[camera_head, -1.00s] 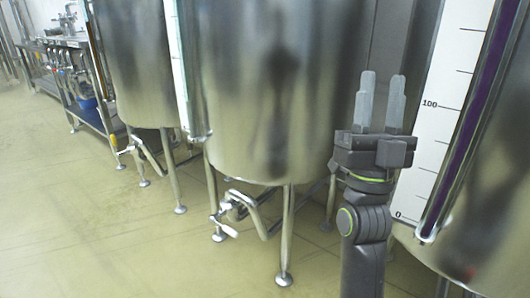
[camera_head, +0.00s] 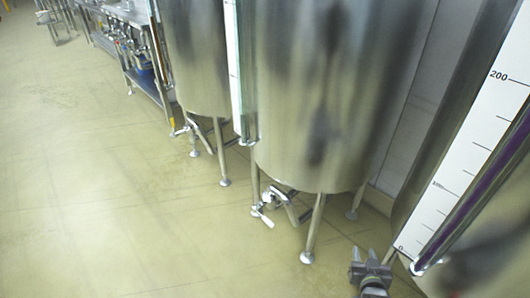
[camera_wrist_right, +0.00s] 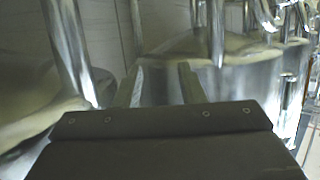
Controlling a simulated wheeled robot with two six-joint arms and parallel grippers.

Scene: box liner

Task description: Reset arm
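My right gripper (camera_head: 371,256) is low at the bottom right of the head view, in front of the floor between two steel tanks. Its two fingers stand apart with nothing between them. The right wrist view also shows the gripper's fingers (camera_wrist_right: 160,85) apart and empty, with steel tank surfaces and legs beyond them. My left gripper is not in view.
A large steel tank (camera_head: 310,100) on legs stands in the middle, with a valve (camera_head: 265,210) beneath it. Another tank (camera_head: 192,60) stands behind it. A white scale strip (camera_head: 470,150) is at the right. A steel bench (camera_head: 145,75) is further back. The floor (camera_head: 90,190) at left is clear.

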